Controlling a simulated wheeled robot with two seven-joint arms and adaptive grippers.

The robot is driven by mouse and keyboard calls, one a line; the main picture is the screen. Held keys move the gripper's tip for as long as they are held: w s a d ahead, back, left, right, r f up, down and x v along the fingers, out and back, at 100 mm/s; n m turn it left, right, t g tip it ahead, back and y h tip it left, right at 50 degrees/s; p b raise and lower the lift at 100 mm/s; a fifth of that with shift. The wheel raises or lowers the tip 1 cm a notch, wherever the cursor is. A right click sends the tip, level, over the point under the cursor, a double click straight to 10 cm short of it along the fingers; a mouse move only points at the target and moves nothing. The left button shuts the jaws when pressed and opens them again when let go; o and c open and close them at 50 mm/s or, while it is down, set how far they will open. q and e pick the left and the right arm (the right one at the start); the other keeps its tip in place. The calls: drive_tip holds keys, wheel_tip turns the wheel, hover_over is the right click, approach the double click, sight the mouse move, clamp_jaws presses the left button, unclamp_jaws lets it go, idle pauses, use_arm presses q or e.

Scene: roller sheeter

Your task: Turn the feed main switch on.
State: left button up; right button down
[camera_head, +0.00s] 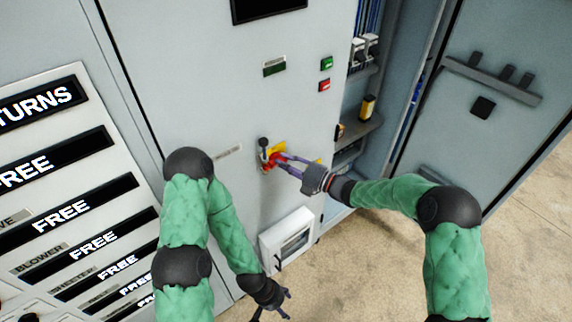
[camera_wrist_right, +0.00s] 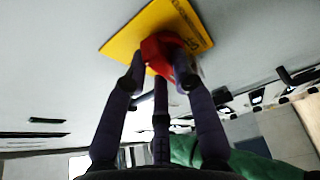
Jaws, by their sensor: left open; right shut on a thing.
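The feed main switch has a red handle (camera_head: 271,160) on a yellow plate (camera_head: 279,147) on the grey cabinet front. The red handle (camera_wrist_right: 161,50) and the yellow plate (camera_wrist_right: 131,29) also show in the right wrist view. My right gripper (camera_head: 279,162) reaches in from the right and is shut on the red handle, its fingers (camera_wrist_right: 158,72) on either side of it. The fingers hide part of the handle, and its exact angle is hard to tell. My left gripper (camera_head: 272,303) is open and empty, low in front of the cabinet, apart from the switch.
A dark knob-like part (camera_head: 263,142) sits beside the yellow plate. A green button (camera_head: 326,63) and a red button (camera_head: 324,85) are above. A white framed box (camera_head: 288,240) juts out below. The open cabinet door (camera_head: 480,130) stands at the right.

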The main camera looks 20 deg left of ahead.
drive_tip(key=m+t+b, duration=0.3)
drive_tip(key=m+b, duration=0.1)
drive_tip(key=m, duration=0.3)
drive_tip(key=m+t+b, duration=0.2)
drive_tip(key=m+b, duration=0.2)
drive_tip(key=m, duration=0.3)
drive_tip(key=m+t+b, duration=0.3)
drive_tip(key=m+b, duration=0.2)
drive_tip(key=m, duration=0.2)
drive_tip(key=shift+s+a+f+t, duration=0.3)
drive_tip(key=shift+s+f, duration=0.05)
drive_tip(key=shift+w+r, duration=0.1)
drive_tip(key=shift+r, duration=0.15)
drive_tip(key=c, duration=1)
unclamp_jaws()
drive_tip(key=shift+d, duration=0.1)
drive_tip(key=shift+f, duration=0.25)
